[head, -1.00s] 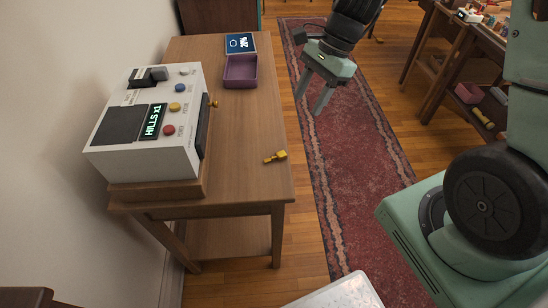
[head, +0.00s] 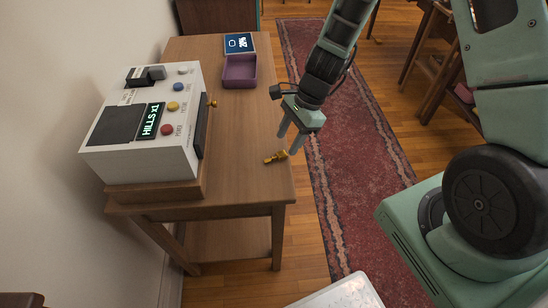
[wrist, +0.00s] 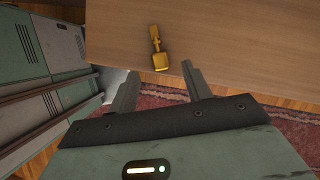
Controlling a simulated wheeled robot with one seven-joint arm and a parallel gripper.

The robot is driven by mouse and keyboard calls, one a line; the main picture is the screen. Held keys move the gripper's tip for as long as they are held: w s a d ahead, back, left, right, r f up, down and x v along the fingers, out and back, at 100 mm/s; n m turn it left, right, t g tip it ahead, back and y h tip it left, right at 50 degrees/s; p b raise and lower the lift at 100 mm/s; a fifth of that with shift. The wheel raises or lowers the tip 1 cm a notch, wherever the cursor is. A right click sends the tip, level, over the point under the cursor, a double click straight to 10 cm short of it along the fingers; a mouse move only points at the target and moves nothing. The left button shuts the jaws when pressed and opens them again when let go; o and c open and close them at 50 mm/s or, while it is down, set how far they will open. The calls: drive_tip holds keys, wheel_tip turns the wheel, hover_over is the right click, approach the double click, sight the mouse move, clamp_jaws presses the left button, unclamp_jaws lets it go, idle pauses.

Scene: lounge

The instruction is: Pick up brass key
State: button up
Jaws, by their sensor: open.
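The brass key (head: 275,157) lies flat on the wooden table (head: 240,180), near its right edge in the head view. In the wrist view the brass key (wrist: 158,50) lies on the tabletop, beyond the fingertips and roughly between their lines. My gripper (head: 288,143) is open and empty, close to the key and at the table's right edge in the head view. Its two fingers also show apart in the wrist view (wrist: 160,75). Nothing hides the key in the wrist view.
A white console (head: 145,150) with coloured buttons stands on the table's left side. A purple tray (head: 240,84) and a blue card (head: 232,49) lie at the far end. A red rug (head: 350,170) covers the floor to the right.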

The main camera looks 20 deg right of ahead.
sight(280, 154)
drive_tip(key=shift+x, duration=2)
drive_tip(key=shift+a+r, duration=0.1)
drive_tip(key=shift+a, duration=0.05)
drive_tip(key=c, duration=1.1)
drive_tip(key=shift+o, duration=0.2)
